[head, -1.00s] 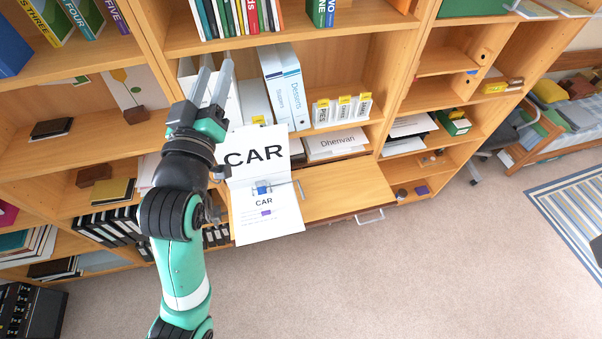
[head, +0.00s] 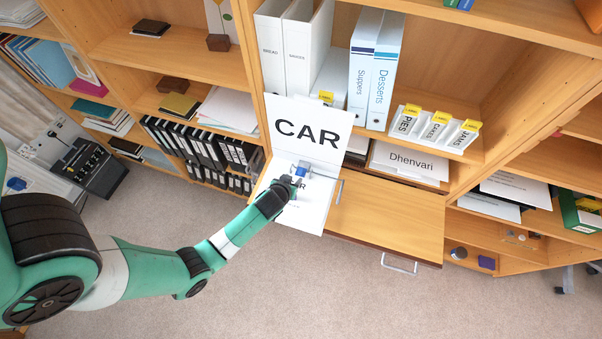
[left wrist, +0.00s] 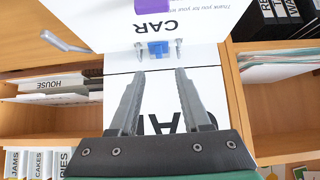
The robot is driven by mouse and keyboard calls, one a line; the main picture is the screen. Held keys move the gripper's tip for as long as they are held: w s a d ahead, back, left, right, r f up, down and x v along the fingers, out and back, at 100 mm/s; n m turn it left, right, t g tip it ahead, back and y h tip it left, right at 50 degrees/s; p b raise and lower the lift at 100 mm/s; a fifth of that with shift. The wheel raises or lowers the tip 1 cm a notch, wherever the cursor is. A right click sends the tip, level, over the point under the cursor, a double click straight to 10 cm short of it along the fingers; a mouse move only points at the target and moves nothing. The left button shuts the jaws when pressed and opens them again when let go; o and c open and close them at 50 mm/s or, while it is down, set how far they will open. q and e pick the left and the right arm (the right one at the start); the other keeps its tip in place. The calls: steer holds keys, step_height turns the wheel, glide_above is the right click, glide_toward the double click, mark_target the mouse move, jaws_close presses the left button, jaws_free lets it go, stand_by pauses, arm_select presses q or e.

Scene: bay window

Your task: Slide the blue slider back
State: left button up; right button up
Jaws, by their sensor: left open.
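In the left wrist view the blue slider (left wrist: 158,49) lies between two small metal posts. My left gripper (head: 293,183) is over the sheet, close to the slider. In the left wrist view its two fingers (left wrist: 155,72) are open and empty, and the slider shows just beyond the fingertips, in line with the gap. I cannot tell if they touch it. My right gripper is in neither view.
An upright CAR page (head: 308,140) stands behind the slider. A metal handle (head: 339,191) is just right of the sheet. The wooden flap (head: 385,215) is bare further right. A purple block (left wrist: 152,6) shows on the sheet in the left wrist view.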

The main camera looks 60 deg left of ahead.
mark_target(300, 171)
arm_select(q)
steer(key=b+x, duration=0.3)
steer(key=x, duration=0.7)
steer(key=shift+w+b, duration=0.1)
steer(key=shift+b, duration=0.2)
steer(key=shift+d+r, duration=0.1)
jaws_close()
stand_by(0.7)
